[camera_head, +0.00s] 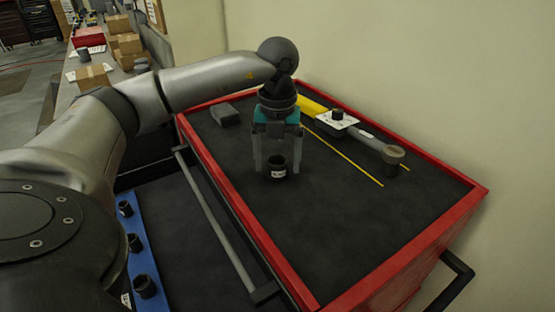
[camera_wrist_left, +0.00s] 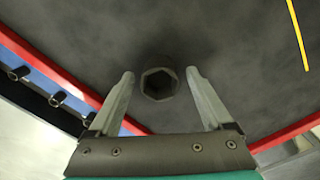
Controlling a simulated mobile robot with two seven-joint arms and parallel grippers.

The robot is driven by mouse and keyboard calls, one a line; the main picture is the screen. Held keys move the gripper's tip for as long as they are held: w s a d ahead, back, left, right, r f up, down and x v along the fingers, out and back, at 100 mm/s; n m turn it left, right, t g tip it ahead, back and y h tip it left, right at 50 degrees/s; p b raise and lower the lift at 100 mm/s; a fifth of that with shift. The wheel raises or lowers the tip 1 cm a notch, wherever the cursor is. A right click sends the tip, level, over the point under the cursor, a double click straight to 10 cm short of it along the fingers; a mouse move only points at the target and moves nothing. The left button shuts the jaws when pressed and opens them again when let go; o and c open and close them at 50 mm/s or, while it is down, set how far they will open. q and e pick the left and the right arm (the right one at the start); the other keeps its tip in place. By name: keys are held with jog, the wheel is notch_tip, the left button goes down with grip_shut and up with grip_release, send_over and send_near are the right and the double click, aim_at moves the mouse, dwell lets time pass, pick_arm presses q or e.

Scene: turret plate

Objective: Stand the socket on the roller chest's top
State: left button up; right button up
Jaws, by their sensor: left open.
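The socket (camera_head: 277,168) is a short black cylinder with a small white label. It stands upright on the dark top of the red-rimmed roller chest (camera_head: 330,230). In the left wrist view the socket's hexagonal opening (camera_wrist_left: 159,84) faces the camera. My left gripper (camera_head: 277,168) points down over the chest top, with one finger on each side of the socket. In the left wrist view its fingers (camera_wrist_left: 160,75) are open, with gaps between them and the socket. My right gripper is in neither view.
A blue rail (camera_head: 135,262) with several sockets lies lower left. The front right of the top is clear.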

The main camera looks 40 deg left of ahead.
pick_arm(q)
jog(key=shift+r, duration=0.1)
notch_tip(320, 180, up, 12)
jog(key=p, duration=0.1)
dwell(0.6)
